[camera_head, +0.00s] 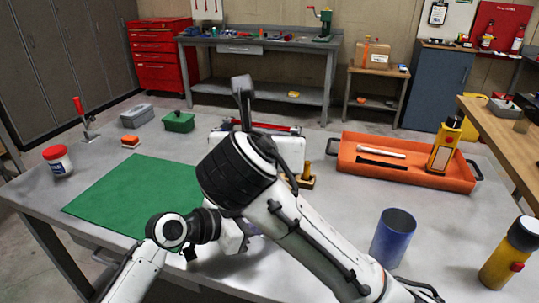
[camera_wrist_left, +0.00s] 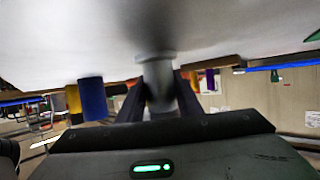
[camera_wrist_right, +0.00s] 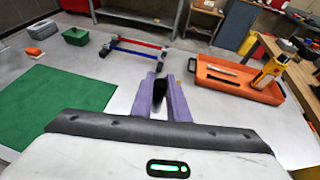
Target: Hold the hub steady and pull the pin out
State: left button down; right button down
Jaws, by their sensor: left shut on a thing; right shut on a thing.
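My left gripper (camera_wrist_left: 160,98) has its dark fingers on either side of a grey round part (camera_wrist_left: 157,66) with a wider rim, shut on it. I cannot tell for sure whether this part is the hub or the pin. My right gripper (camera_wrist_right: 160,98) is shut on a small dark part (camera_wrist_right: 159,85) between its purple fingers; whether that is the pin is unclear. In the head view my right arm crosses the middle and hides both sets of fingertips, the held parts and how they meet.
A stand with red and blue bars (camera_wrist_right: 141,43) lies behind my right fingers. A green mat (camera_head: 125,190) is at left. An orange tray (camera_head: 400,172) with a yellow device is at right. A blue cup (camera_head: 393,238) and yellow bottle (camera_head: 508,255) stand near the front right.

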pick_arm(q)
jog(key=c, duration=1.2)
grip_release()
